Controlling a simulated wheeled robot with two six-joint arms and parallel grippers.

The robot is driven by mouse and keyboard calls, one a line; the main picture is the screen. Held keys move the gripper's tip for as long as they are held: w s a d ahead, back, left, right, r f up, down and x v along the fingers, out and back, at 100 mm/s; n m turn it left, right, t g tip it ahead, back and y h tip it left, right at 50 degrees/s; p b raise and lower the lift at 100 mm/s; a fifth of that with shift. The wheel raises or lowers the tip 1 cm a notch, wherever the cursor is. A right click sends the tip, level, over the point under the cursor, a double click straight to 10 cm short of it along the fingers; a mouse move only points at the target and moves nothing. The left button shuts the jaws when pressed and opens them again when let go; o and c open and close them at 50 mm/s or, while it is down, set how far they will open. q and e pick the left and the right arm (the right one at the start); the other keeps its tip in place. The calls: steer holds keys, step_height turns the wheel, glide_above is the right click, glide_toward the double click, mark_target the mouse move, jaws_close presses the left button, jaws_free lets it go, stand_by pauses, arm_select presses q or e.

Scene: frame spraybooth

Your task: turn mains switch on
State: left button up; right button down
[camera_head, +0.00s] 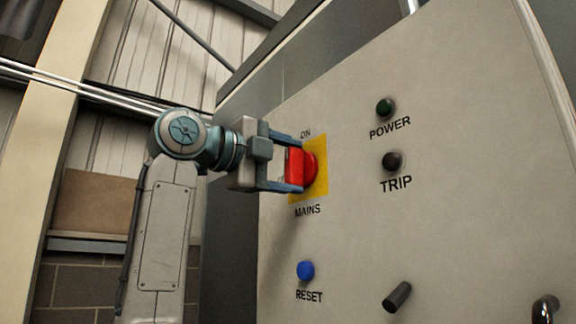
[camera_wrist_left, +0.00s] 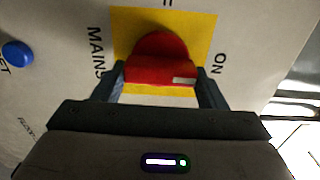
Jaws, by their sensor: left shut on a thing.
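The red mains switch (camera_head: 311,168) sits on a yellow plate (camera_head: 321,187) on the grey panel, with "ON" above it and "MAINS" below. My left gripper (camera_head: 291,165) comes in from the left and is shut on the switch's red handle, one finger above and one below. In the left wrist view the switch (camera_wrist_left: 160,62) lies between my two fingers (camera_wrist_left: 160,88), and a small pale mark shows on its handle. My right gripper is in neither view.
The panel (camera_head: 450,130) also carries a dark green POWER lamp (camera_head: 385,107), a dark TRIP lamp (camera_head: 392,161), a blue RESET button (camera_head: 306,270) below the switch, and a black knob (camera_head: 397,297). A curved metal handle (camera_head: 545,308) is at the lower right.

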arm_select(q)
steer(key=shift+f, duration=0.1)
steer(key=o, duration=1)
steer(key=b+v, duration=0.4)
steer(key=v, duration=0.6)
steer(key=shift+s+a+b, duration=0.25)
steer(key=shift+a+b, duration=0.05)
steer(key=shift+b, duration=0.05)
